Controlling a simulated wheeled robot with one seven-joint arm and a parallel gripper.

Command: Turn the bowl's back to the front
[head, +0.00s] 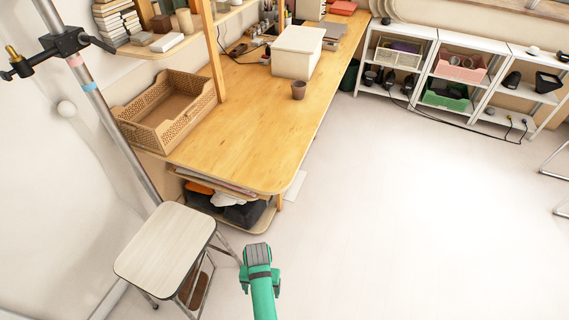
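I cannot make out a clear bowl. The nearest match is a small brown cup-like vessel (299,90), upright near the right edge of the wooden desk (250,126). At this size I cannot tell its front from its back. My green arm rises from the bottom of the head view, over the floor in front of the desk and far from the vessel. Its grey end, where my gripper (257,253) appears to be, shows no clear fingers, so I cannot tell open from shut. I see nothing held there.
A woven basket (128,118) and a white box (297,52) stand on the desk. A pale-topped stool (165,245) is left of my arm, near a metal pole (105,116). White shelves (436,70) with bins line the back right. The floor (400,230) at right is clear.

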